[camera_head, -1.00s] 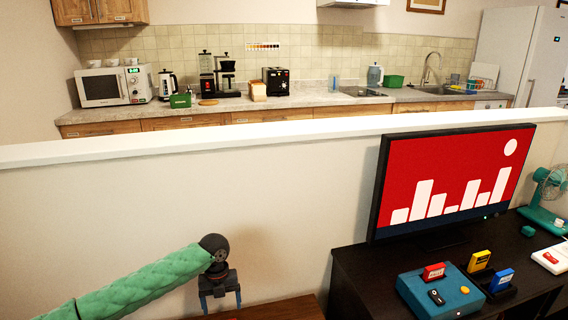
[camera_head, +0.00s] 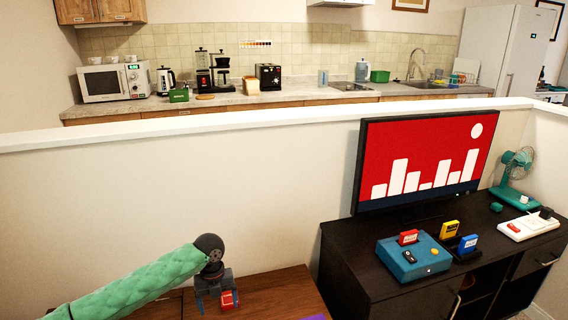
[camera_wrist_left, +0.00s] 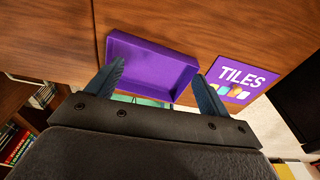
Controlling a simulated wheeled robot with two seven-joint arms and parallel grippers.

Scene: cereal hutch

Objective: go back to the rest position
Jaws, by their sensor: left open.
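My left gripper (camera_head: 216,297) hangs at the end of my green-sleeved arm, above a brown wooden surface (camera_head: 275,292). It is open, with its fingers apart. In the left wrist view the two blue fingers (camera_wrist_left: 160,82) show with nothing gripped between them. A purple open tray (camera_wrist_left: 150,66) lies beyond and between them in that view. A small red thing with a white mark (camera_head: 229,299) shows by the fingers in the head view; I cannot tell whether it touches them. My right gripper is in neither view.
A purple TILES card (camera_wrist_left: 240,78) lies right of the tray. A dark cabinet (camera_head: 345,275) at right bears a monitor (camera_head: 425,165), a teal console (camera_head: 413,262) and a fan (camera_head: 515,170). A white-topped half wall (camera_head: 260,180) stands behind my arm. Books (camera_wrist_left: 15,145) stand at lower left.

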